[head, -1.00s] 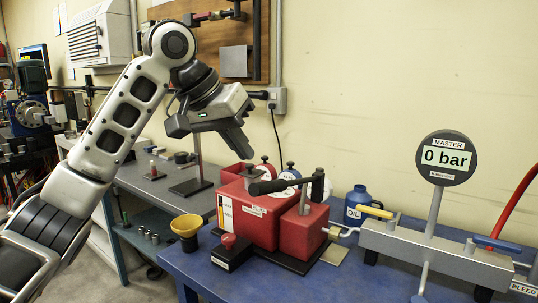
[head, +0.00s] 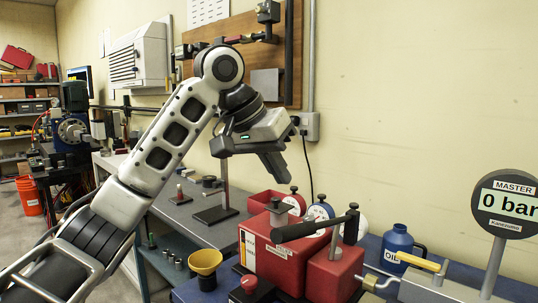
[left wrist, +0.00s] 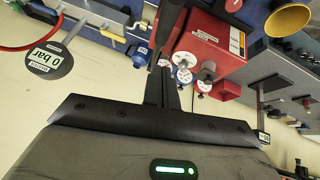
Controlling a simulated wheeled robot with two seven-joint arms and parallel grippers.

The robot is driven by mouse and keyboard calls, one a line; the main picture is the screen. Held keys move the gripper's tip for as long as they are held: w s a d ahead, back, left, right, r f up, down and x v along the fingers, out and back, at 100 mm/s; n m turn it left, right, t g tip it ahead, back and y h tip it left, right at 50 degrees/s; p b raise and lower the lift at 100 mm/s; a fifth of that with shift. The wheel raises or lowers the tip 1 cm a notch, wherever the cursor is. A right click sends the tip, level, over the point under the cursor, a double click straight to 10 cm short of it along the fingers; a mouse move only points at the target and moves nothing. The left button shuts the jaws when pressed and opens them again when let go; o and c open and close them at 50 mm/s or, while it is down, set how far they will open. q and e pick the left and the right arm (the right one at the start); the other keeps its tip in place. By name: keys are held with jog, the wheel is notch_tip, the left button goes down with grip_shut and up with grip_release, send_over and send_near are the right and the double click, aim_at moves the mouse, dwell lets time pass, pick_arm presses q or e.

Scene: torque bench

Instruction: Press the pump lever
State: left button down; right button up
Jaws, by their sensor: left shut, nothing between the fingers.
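The red pump (head: 335,273) stands on the blue bench, with a black-gripped lever (head: 305,229) lying across its top, tilted slightly up to the right. My left gripper (head: 282,176) is shut and empty. It hangs in the air above and behind the lever, apart from it, fingers pointing down. In the left wrist view the shut fingers (left wrist: 162,75) point towards the red pump body (left wrist: 205,45). The round master gauge (head: 508,204) reads 0 bar; it also shows in the wrist view (left wrist: 50,58). My right gripper is not in view.
A blue oil bottle (head: 397,245) stands right of the pump, near a yellow-handled valve (head: 418,261). A yellow funnel (head: 205,262) stands left of it. White dials (head: 320,212) and a red tray (head: 262,203) are behind. The wall to the right is clear.

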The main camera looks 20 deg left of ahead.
pick_arm(q)
jog(key=f, duration=0.2)
jog(key=d+f, duration=0.1)
jog(key=f, duration=0.1)
jog(key=w+f, duration=0.1)
jog(key=shift+d+f, duration=0.2)
jog(key=shift+f, duration=0.2)
jog(key=shift+s+d+f+p, duration=0.15)
jog(key=shift+f+p, duration=0.2)
jog(key=shift+f, duration=0.35)
